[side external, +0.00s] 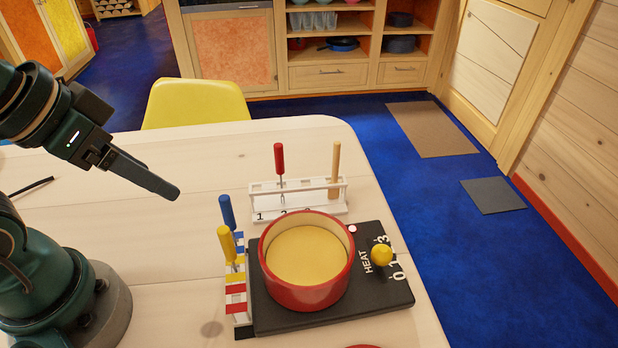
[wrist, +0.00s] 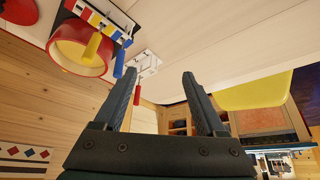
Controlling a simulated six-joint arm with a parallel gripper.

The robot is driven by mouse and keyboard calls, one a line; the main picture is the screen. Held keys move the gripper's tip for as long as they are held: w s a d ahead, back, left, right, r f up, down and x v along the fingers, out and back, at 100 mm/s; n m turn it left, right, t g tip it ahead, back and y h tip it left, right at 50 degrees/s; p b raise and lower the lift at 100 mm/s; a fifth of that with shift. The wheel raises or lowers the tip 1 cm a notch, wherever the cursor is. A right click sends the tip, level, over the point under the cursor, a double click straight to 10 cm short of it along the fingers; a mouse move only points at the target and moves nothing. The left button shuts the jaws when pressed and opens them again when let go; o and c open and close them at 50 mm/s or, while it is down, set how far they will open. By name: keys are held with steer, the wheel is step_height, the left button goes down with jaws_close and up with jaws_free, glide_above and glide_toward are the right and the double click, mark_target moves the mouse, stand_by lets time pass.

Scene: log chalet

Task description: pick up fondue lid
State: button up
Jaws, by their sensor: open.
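A red, rounded edge (side external: 365,346), probably the fondue lid, just enters the bottom of the side view, in front of the pot; most of it is cut off. A red shape (wrist: 20,11) in the top left corner of the wrist view may be the same thing. The red fondue pot (side external: 306,297) is uncovered, full of yellow fondue, and stands on a black heater (side external: 372,300). My gripper (side external: 175,191) is raised over the left part of the table, away from the pot. In the wrist view its fingers (wrist: 162,82) are apart with nothing between them.
Blue (side external: 227,212) and yellow (side external: 228,244) forks stand in a striped rack left of the pot. A white rack (side external: 265,188) behind holds a red fork (side external: 279,160) and a wooden-handled one (side external: 335,165). The table's left middle is clear.

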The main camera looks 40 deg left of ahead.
stand_by(0.4)
steer(key=w+d+r+m+g+h, duration=0.2)
steer(key=w+d+m, duration=0.2)
steer(key=d+m, duration=0.5)
steer(key=w+d+r+m+g+h, duration=0.1)
steer(key=w+d+r+m+h, duration=0.15)
steer(key=w+d+m, duration=0.55)
steer(key=s+d+f+m+g, duration=0.2)
steer(key=s+d+f+m, duration=0.1)
steer(key=d+f, duration=0.1)
steer(key=s+d+f+m+g, duration=0.2)
steer(key=s+d+f+m, duration=0.1)
steer(key=s+d+f, duration=0.1)
steer(key=s+d+f+m+g+y, duration=0.1)
steer(key=s+d+f+m, duration=0.2)
steer(key=d+f, duration=0.3)
steer(key=shift+s+d+f+m+g, duration=0.1)
steer(key=shift+s+f+m+g, duration=0.1)
steer(key=shift+f, duration=0.35)
steer(key=shift+s+d+f+m+g, duration=0.1)
steer(key=shift+s+f+g, duration=0.1)
steer(key=shift+f, duration=0.35)
steer(key=shift+s+d+f, duration=0.15)
steer(key=shift+d+f, duration=0.05)
steer(key=shift+f, duration=0.45)
